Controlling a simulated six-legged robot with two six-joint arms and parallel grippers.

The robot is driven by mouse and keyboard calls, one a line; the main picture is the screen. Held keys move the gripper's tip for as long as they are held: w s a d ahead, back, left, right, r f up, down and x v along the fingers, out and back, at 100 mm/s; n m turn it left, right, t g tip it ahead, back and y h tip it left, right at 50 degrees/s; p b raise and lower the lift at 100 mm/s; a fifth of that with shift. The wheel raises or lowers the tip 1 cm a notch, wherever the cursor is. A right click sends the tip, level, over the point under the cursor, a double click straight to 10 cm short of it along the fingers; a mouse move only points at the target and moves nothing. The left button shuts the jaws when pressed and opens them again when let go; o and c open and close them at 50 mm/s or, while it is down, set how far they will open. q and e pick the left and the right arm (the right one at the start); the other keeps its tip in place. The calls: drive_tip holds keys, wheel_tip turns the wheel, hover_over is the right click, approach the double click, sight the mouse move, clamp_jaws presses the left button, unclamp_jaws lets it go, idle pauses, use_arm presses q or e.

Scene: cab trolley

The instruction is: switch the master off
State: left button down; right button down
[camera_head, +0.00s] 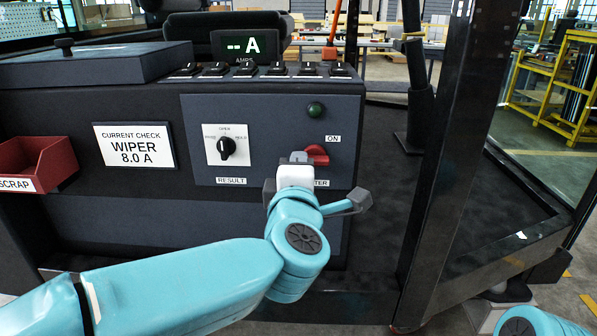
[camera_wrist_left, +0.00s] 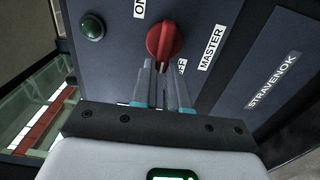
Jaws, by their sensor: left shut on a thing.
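The master switch is a red rotary knob (camera_head: 318,154) on the grey panel (camera_head: 265,110), below an ON label (camera_head: 333,139). My left gripper (camera_head: 299,158) is at the knob's left side, shut on it. In the left wrist view the fingers (camera_wrist_left: 163,85) reach the near end of the red knob (camera_wrist_left: 164,40). The OFF label (camera_wrist_left: 187,66) there is partly covered by the fingers, and the MASTER label (camera_wrist_left: 210,47) is clear. Which mark the knob points at is hard to tell. My right gripper is out of view.
A black result selector (camera_head: 227,147) is left of the knob, and a green lamp (camera_head: 314,109) is above it. A row of black switches (camera_head: 262,71) lines the console top under a display (camera_head: 248,46) reading "-- A". A dark post (camera_head: 445,150) stands to the right.

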use_arm(q)
drive_tip(key=shift+r, duration=0.15)
drive_tip(key=c, duration=1.4)
unclamp_jaws()
drive_tip(key=shift+o, duration=1.3)
drive_tip(key=shift+w+d, duration=0.1)
drive_tip(key=shift+f, duration=0.2)
